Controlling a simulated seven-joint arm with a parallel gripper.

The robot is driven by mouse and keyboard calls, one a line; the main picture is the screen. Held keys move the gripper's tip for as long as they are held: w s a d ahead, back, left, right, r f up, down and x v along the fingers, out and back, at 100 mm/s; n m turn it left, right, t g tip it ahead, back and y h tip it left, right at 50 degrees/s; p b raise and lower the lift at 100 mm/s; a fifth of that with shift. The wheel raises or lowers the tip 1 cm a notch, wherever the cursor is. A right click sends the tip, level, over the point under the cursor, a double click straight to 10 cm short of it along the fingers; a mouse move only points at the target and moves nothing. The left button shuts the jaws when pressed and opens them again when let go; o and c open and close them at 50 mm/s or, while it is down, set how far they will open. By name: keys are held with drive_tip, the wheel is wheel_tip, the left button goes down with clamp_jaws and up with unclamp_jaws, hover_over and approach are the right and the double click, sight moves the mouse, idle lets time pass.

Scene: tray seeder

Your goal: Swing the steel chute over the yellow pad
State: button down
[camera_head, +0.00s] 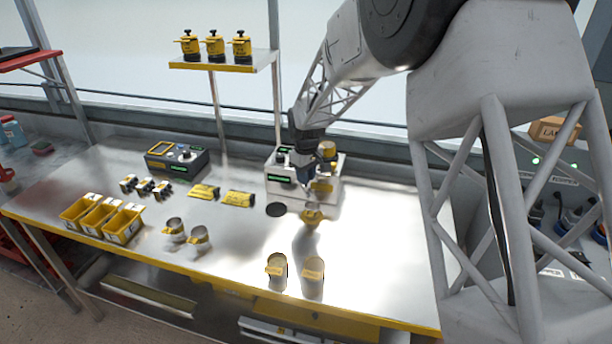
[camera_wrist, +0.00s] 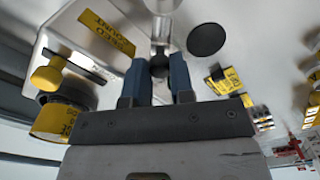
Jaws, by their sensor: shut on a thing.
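In the wrist view, the blue fingers of my gripper (camera_wrist: 160,78) are shut on a small dark knob (camera_wrist: 159,66). The knob sits at the end of a steel part, which looks like the chute (camera_wrist: 161,30) and runs to the top edge of the picture. In the head view, my gripper (camera_head: 318,182) is at the front of the white seeder (camera_head: 276,189), and its grip is too small to make out. A yellow plate (camera_wrist: 107,33) with dark lettering lies left of the chute. I cannot tell which yellow surface is the pad.
A black disc (camera_head: 276,209) lies left of my gripper. A steel cup with a yellow band (camera_head: 312,216) stands below it. Two cups (camera_head: 313,277) stand near the front edge. Yellow bins (camera_head: 120,225) and yellow packets (camera_head: 238,199) are left.

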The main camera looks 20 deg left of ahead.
drive_tip(key=c, duration=1)
unclamp_jaws()
drive_tip(key=shift+r, duration=3.95)
